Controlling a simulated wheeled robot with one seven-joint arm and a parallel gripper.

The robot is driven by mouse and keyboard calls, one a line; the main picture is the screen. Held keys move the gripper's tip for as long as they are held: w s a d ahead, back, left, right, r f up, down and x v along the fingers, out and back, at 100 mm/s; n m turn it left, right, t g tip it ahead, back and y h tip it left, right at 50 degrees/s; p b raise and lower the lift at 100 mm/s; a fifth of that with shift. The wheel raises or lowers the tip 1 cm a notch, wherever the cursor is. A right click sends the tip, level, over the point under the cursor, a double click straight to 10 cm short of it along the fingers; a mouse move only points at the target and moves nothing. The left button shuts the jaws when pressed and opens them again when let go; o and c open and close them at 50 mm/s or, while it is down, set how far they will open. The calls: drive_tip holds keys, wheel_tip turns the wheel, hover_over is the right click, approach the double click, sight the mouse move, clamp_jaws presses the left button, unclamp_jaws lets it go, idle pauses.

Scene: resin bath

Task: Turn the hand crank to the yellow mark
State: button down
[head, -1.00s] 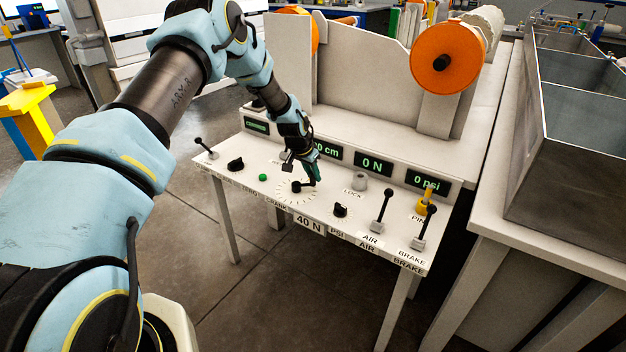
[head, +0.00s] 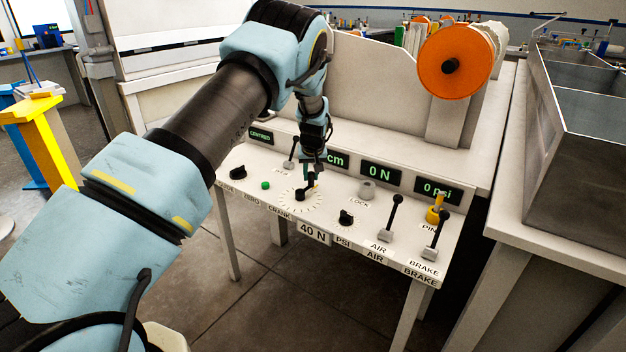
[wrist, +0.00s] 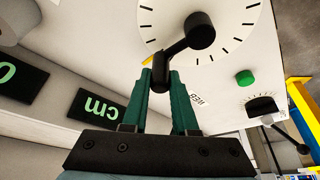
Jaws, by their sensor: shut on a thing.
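The hand crank (head: 300,195) is black and sits on a white dial (head: 287,203) with black ticks, on the sloped control panel. In the wrist view the crank hub (wrist: 200,30) is at the top, and its arm runs down-left to the handle. My gripper (head: 312,175) reaches down from above and is shut on the crank handle; its green fingers (wrist: 160,75) stand on either side of it in the wrist view. The yellow mark (wrist: 148,61) shows on the dial's edge, close beside the handle and the left finger. The fingers hide part of the handle.
A black knob (head: 346,217), a grey lock knob (head: 367,189), upright air (head: 391,215) and brake (head: 435,235) levers and a yellow pin (head: 435,214) stand to the right. A green button (head: 265,185) is to the left. Green displays line the panel's back.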

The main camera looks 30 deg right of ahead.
drive_tip(key=shift+w+n, duration=0.15)
drive_tip(key=shift+n, duration=0.25)
drive_tip(key=c, duration=0.7)
unclamp_jaws()
drive_tip(key=shift+r, duration=0.1)
drive_tip(key=b+v, duration=0.1)
drive_tip(key=v, duration=0.9)
drive_tip(key=shift+r+b, duration=0.3)
drive_tip(key=shift+b, duration=0.1)
